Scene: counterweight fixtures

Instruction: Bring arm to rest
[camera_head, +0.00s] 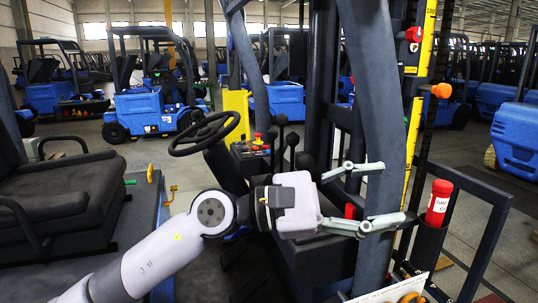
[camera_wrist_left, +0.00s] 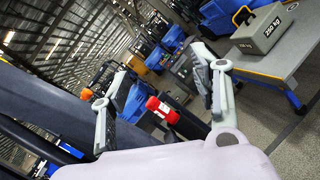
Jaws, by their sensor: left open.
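My left arm (camera_head: 150,262) reaches in from the lower left in the head view. My left gripper (camera_head: 388,192) is open, its two pale fingers spread on either side of a dark upright post (camera_head: 375,100). Whether the fingers touch the post cannot be told. In the left wrist view the open gripper (camera_wrist_left: 162,82) has nothing between its finger pads that it grips. My right gripper is not in view.
A red labelled cylinder (camera_head: 438,202) sits in a dark holder right of the gripper; it also shows in the wrist view (camera_wrist_left: 162,109). A yellow scale (camera_head: 412,150) with an orange knob (camera_head: 441,90) stands nearby. A grey weight (camera_wrist_left: 262,28) rests on a table. Forklifts (camera_head: 155,105) stand behind.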

